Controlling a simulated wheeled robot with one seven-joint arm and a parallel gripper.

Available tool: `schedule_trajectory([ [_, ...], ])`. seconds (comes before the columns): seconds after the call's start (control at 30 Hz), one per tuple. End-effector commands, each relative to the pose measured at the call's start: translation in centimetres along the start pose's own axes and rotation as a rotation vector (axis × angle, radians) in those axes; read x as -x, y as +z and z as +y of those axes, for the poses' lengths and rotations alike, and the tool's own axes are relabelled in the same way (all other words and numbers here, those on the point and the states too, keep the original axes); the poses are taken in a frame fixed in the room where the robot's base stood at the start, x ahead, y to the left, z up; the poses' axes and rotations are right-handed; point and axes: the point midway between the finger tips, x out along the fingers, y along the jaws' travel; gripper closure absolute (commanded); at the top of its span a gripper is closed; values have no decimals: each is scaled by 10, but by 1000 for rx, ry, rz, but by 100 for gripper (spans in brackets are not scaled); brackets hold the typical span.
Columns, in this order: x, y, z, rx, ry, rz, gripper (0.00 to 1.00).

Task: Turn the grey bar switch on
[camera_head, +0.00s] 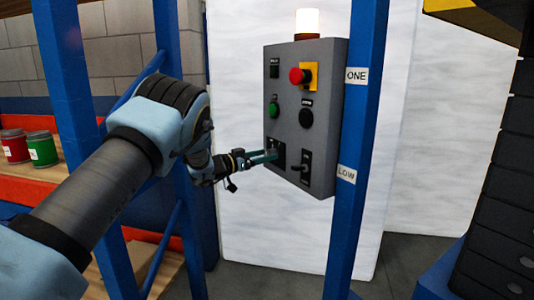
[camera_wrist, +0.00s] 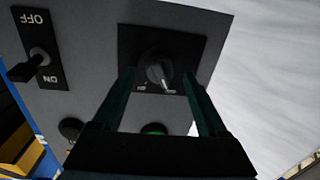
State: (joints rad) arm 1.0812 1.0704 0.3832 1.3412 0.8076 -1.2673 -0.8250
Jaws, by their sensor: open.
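The rotary switch (camera_wrist: 156,64), a dark round knob with a light grey bar, sits on a square black plate (camera_head: 279,147) low on the grey control box. In the wrist view its bar slants slightly; the small labels at its base are too small to read. My gripper (camera_head: 270,156) is open at the plate. In the wrist view its two fingers stand left and right of the knob, with gaps showing. I cannot tell how deep the fingertips reach. In the head view, the fingers hide most of the knob.
The control box (camera_head: 330,115) also carries a black lever switch (camera_head: 300,167) marked ON and OFF, a green button (camera_head: 274,109), a red emergency button (camera_head: 297,76) and a lit lamp (camera_head: 307,22). A blue post (camera_head: 362,120) stands close on the right.

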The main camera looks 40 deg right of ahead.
Motion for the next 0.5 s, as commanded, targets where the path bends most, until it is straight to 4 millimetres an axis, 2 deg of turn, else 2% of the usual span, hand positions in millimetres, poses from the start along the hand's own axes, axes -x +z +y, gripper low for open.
schedule_trajectory([
  [0.2, -14, 0, 0, -1, -1, 0, 24],
  [0.47, -15, 0, 0, 0, -1, 0, 24],
  [0.5, -14, 0, 0, 0, -1, 0, 29],
])
